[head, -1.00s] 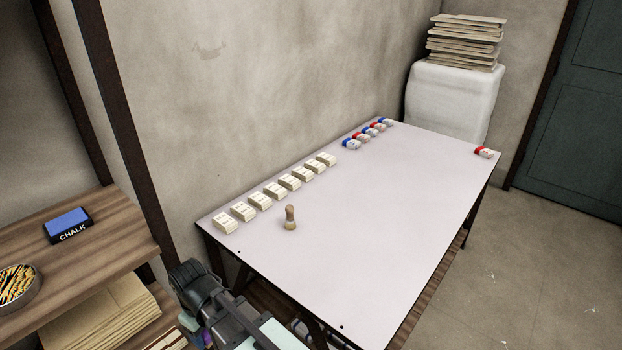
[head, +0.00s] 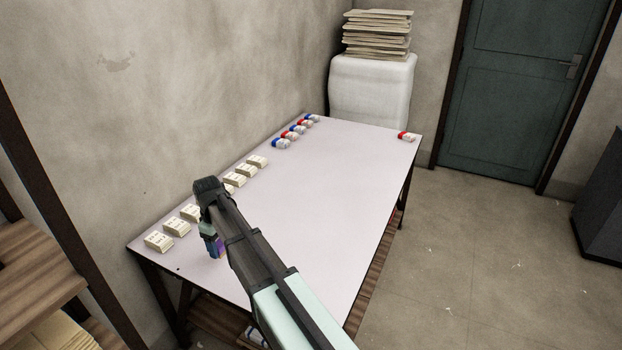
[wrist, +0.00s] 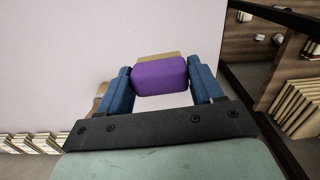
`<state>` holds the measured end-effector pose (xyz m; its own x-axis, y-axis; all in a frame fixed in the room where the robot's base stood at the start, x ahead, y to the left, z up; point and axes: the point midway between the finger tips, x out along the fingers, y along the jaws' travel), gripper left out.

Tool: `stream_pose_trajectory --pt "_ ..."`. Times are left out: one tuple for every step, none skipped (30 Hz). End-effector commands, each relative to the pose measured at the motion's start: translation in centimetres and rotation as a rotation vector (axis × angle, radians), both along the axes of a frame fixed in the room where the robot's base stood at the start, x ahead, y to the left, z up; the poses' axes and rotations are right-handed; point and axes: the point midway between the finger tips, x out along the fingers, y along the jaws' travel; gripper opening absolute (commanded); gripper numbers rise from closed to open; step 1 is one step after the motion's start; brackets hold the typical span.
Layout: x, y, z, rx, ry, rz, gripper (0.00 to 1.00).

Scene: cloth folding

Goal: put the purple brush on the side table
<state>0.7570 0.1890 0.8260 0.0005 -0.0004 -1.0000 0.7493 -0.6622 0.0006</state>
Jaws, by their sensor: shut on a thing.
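My gripper (head: 213,246) is over the near left part of the long pale-topped table (head: 330,165). It is shut on the purple brush (wrist: 160,75). In the wrist view the purple block sits between the two blue fingers, with a strip of tan bristles showing beyond it. A bit of purple brush also shows under the gripper in the head view (head: 217,248). The pale top lies behind the brush in the wrist view. I cannot tell whether the brush touches it.
A tan wooden piece (wrist: 101,89) stands close beside the left finger. Pale stacked blocks (head: 159,242) line the wall edge, some hidden by my arm. Red and blue items (head: 281,143) sit farther back, and one red-and-white item (head: 406,136) at the far right corner. The table's middle right is clear.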

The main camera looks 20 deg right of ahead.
Motion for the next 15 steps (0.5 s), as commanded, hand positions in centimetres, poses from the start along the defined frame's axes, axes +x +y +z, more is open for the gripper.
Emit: stream_pose_trajectory --pt "1.9 -1.6 0.3 0.0 0.0 -0.01 0.35" --pt "2.7 -2.5 0.4 0.0 0.0 -0.012 0.35" --pt "3.7 -3.8 0.6 0.0 0.0 -0.016 0.35" --pt "4.5 -4.7 0.8 0.0 0.0 -0.017 0.35" --pt "5.2 -5.8 0.9 0.0 0.0 -0.021 0.35" --pt "6.2 -7.1 1.1 -0.001 -0.001 -0.024 0.35" --pt "6.9 -8.1 1.3 0.0 -0.001 -0.027 0.35" --pt "7.6 -9.1 1.5 0.0 -0.001 -0.029 0.35" --pt "8.5 -10.6 1.7 0.0 -0.001 -0.032 0.35" --pt "9.1 -11.7 1.9 0.0 -0.001 -0.035 0.35" --pt "9.8 -12.8 2.0 0.0 -0.001 -0.038 0.35" --pt "10.6 -14.2 2.3 0.0 -0.001 -0.041 0.35" --pt "11.2 -15.4 2.5 0.0 -0.001 -0.044 0.35" --pt "11.7 -16.4 2.6 0.0 -0.001 -0.045 0.35" --pt "12.4 -17.9 2.8 -0.001 -0.001 -0.049 0.35"
